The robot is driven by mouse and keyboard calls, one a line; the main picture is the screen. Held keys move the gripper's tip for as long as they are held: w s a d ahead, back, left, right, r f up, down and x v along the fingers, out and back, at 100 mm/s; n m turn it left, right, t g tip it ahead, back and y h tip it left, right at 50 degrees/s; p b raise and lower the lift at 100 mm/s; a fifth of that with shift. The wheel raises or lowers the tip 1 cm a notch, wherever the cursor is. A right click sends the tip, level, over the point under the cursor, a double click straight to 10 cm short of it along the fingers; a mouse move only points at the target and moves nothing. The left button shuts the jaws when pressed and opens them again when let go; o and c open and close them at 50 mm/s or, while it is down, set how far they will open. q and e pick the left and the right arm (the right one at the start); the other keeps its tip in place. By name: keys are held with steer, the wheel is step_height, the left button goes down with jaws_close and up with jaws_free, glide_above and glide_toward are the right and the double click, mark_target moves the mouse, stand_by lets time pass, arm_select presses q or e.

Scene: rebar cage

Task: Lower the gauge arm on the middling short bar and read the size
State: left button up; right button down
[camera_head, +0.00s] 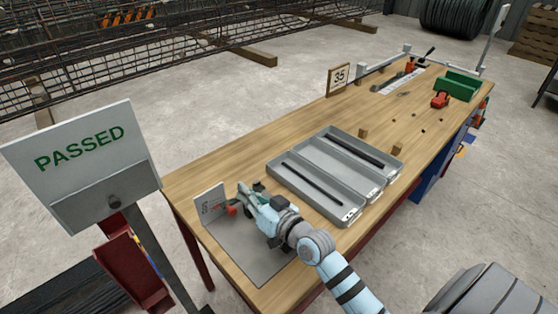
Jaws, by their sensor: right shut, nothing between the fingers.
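A grey tray (283,182) with three long compartments lies on the workbench. One dark bar (312,184) lies in its near-left compartment and another dark bar (355,152) in its far-right one; the middle compartment looks empty. At the bench's near-left end is a grey plate (250,258) with an upright white marked panel (209,201). A small device with a red knob (232,210) stands there, probably the gauge; its arm and any bar in it are hidden or too small to tell. My right gripper (247,192) is shut and empty right at this device. My left gripper is not in view.
A "PASSED" sign (80,148) stands at the bench's left end. Rebar cages lie behind.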

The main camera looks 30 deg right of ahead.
steer(key=shift+s+a+f+n+b, duration=0.1)
steer(key=shift+a+f+n+b, duration=0.3)
steer(key=shift+a+f+n, duration=0.25)
step_height(320, 180, up, 5)
steer(key=p, duration=0.5)
steer(key=p+v, duration=0.1)
steer(key=v, duration=0.9)
steer(key=shift+s+f, duration=0.35)
steer(key=shift+f, duration=0.15)
